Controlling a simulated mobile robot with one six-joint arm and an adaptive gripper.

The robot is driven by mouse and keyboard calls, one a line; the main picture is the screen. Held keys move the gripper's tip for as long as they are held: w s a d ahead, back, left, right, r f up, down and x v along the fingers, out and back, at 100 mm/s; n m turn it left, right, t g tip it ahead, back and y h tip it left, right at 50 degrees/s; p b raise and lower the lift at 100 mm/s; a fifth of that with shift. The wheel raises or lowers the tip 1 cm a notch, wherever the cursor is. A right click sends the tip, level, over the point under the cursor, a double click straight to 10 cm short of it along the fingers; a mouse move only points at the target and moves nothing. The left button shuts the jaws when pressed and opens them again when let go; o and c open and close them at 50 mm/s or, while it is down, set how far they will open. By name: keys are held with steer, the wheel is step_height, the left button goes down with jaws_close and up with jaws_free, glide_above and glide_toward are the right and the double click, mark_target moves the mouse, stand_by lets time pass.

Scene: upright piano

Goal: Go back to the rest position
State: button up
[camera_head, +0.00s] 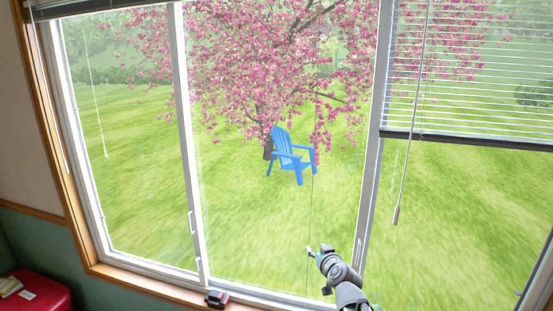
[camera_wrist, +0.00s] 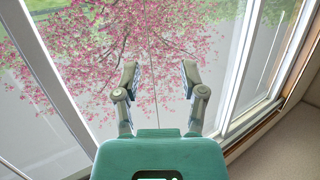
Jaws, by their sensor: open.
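My gripper (camera_head: 312,251) is in the lower middle of the head view, in front of the window (camera_head: 189,130). A thin cord (camera_wrist: 148,40) hangs behind the fingers in the wrist view, and the cord also shows in the head view (camera_head: 311,205). I cannot tell how far the cord is from the fingers.
A partly lowered blind (camera_head: 460,85) with a hanging wand (camera_head: 405,170) covers the upper right pane. A small dark object (camera_head: 217,299) sits on the wooden sill (camera_head: 150,286). A red object (camera_head: 42,292) is at the lower left. A blue chair (camera_head: 290,155) and blossoming tree stand outside.

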steer(key=s+a+f+g+b, duration=0.1)
steer(key=s+f+g+b, duration=0.1)
steer(key=s+f+g, duration=0.85)
steer(key=s+d+f+m+g+h, duration=0.2)
steer(key=s+d+f+g+h, duration=0.2)
steer(key=s, duration=0.5)
step_height(320, 180, down, 3)
steer(key=shift+s+d+r+m+b, duration=0.1)
steer(key=shift+s+d+m+b, duration=0.15)
steer(key=shift+d+b, duration=0.35)
steer(key=shift+w+d, duration=0.1)
steer(key=shift+d, duration=0.1)
